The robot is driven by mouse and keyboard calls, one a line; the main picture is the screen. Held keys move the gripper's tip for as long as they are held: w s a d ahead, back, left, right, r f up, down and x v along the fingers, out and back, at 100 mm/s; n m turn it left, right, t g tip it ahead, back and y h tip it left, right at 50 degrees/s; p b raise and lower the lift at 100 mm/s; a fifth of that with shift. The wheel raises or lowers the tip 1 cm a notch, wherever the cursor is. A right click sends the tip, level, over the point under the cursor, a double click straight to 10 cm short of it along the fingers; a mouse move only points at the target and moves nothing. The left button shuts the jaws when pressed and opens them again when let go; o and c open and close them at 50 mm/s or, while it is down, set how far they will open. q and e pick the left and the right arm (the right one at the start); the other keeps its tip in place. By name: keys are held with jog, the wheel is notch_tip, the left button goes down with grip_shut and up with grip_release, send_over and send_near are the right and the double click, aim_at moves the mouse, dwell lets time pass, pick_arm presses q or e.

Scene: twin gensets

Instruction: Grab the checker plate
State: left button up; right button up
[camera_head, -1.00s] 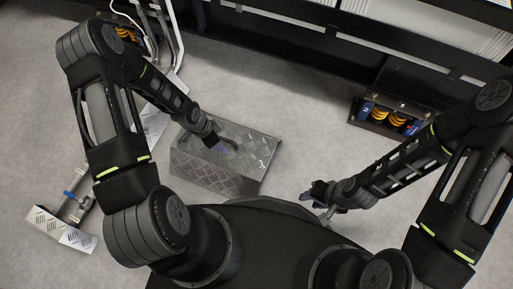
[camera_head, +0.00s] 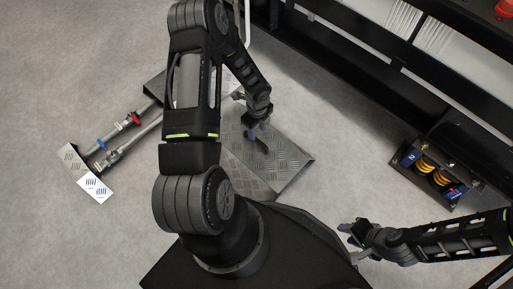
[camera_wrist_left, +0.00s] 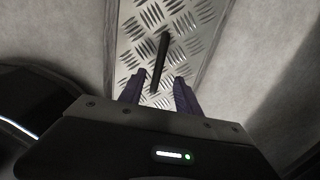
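The checker plate (camera_head: 285,153) is a grey, diamond-patterned metal step with folded sides, standing on the floor in front of my base in the head view. A dark bar-like handle lies on its top. In the left wrist view the patterned top (camera_wrist_left: 160,25) runs ahead, with the dark handle (camera_wrist_left: 162,60) in line with the gap between my fingers. My left gripper (camera_head: 257,134) is over the plate near the handle; its purple fingers (camera_wrist_left: 158,94) are apart, with no grip on the handle. My right gripper (camera_head: 349,236) is empty, its fingers seemingly apart, away from the plate at right.
A pipe assembly with blue and red fittings (camera_head: 118,135) lies left, with a small patterned step (camera_head: 88,178) at its end. A dark frame holding yellow coils (camera_head: 437,172) stands at right. Grey floor between the plate and that frame is clear.

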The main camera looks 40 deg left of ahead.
aim_at(256, 148)
pick_arm(q)
jog(key=shift+f, duration=0.85)
notch_tip(256, 148, down, 5)
jog(key=b, duration=0.3)
jog(key=shift+s+a+f, duration=0.1)
jog(key=shift+s+f, duration=0.05)
jog(key=shift+c, duration=0.6)
grip_shut()
dwell(0.6)
